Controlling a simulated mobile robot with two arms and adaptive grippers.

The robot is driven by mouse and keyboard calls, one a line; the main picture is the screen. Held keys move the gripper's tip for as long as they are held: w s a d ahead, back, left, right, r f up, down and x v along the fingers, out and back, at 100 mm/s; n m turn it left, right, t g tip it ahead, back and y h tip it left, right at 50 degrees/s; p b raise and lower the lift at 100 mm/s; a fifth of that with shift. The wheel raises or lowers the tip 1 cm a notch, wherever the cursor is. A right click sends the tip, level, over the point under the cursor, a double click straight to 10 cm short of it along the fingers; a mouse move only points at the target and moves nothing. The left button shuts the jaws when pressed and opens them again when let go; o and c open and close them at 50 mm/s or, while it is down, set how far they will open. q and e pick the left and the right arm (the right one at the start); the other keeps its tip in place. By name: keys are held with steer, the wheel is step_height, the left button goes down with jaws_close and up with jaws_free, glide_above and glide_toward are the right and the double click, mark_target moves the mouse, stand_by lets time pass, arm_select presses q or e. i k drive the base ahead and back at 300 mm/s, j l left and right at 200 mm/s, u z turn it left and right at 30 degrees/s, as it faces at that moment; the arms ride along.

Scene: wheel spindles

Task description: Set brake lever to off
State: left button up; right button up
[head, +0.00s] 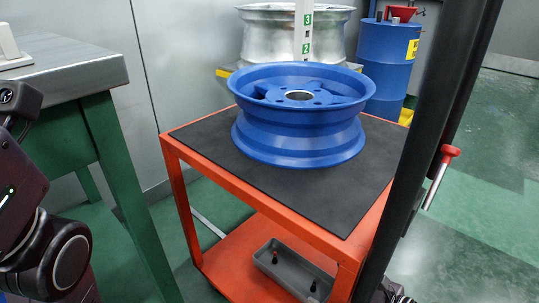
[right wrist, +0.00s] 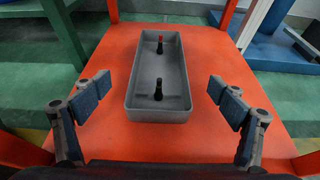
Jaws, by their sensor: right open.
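The lever that appears to be the brake lever has a red handle (head: 449,151) and a silver shaft. It sits on the right side of a tall black post in the head view, its red end up and its shaft slanting down to the left. My right gripper (right wrist: 160,88) is open and empty in the right wrist view, over the cart's lower shelf. In the head view only a small dark part of it shows at the bottom, beside the post, well below the lever. My left arm shows at the left edge, but its gripper is out of frame.
An orange cart (head: 186,207) carries a blue wheel (head: 300,140) on a black mat. A grey tray (right wrist: 135,100) with two small dark parts, one red-topped, lies on its lower shelf. A green-legged bench (head: 95,75) stands left. Blue drum (head: 385,60) and silver wheel stand behind.

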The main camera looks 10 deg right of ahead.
mark_target(450, 152)
steer(key=k+l, duration=0.8)
steer(key=l, duration=0.1)
